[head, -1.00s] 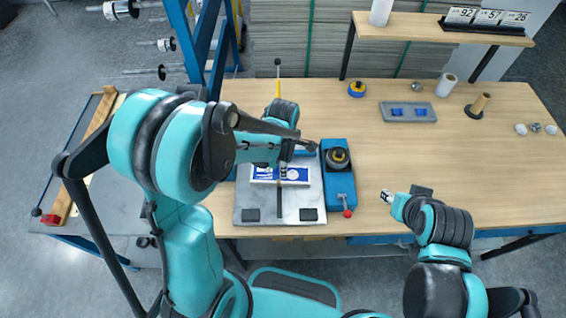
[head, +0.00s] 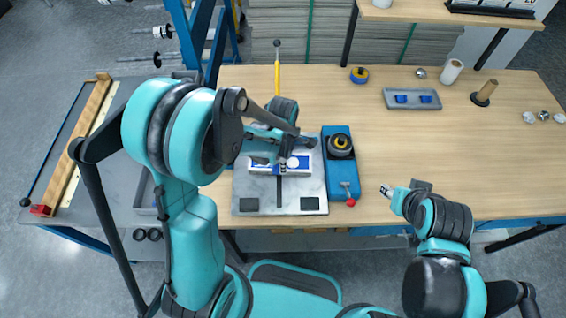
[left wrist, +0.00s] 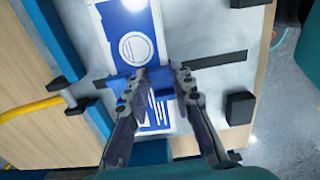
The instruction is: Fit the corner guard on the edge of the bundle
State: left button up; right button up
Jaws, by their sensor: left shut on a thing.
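The bundle (head: 262,169) is a flat white-and-blue printed stack lying on a grey metal plate (head: 250,202). In the left wrist view the bundle (left wrist: 125,35) runs beneath my fingers, with a pale round mark on its blue print. My left gripper (head: 283,166) is over the bundle. In the left wrist view my left gripper (left wrist: 157,82) is shut on a blue corner guard (left wrist: 158,78), low at the bundle. The fingers hide part of the guard, so I cannot tell whether it is seated on the edge. My right gripper (head: 386,191) is near the table's front edge; its fingers are too small to read.
A blue device (head: 341,180) with a black-and-yellow roll and a red-knobbed lever stands right of the plate. A grey tray (head: 412,105) holds two blue pieces at the back. A yellow-handled lever (head: 277,77) rises behind the plate. The table's middle right is clear.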

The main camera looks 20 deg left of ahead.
pick_arm(q)
jog(key=o, duration=0.8)
notch_tip(320, 180, up, 12)
jog(key=s+a+r+m+t, duration=0.1)
jog(key=s+m+t, duration=0.1)
jog(key=m, duration=0.5)
jog(key=s+a+r+m+t, duration=0.1)
jog(key=s+a+m+t, duration=0.1)
jog(key=s+m, duration=0.3)
jog(key=s+a+r+m+t+b, duration=0.1)
jog(key=s+r+m+t, duration=0.1)
jog(key=m, duration=0.7)
jog(key=shift+s+a+t, duration=0.3)
jog(key=shift+s+t, duration=0.3)
jog(key=shift+s, duration=0.15)
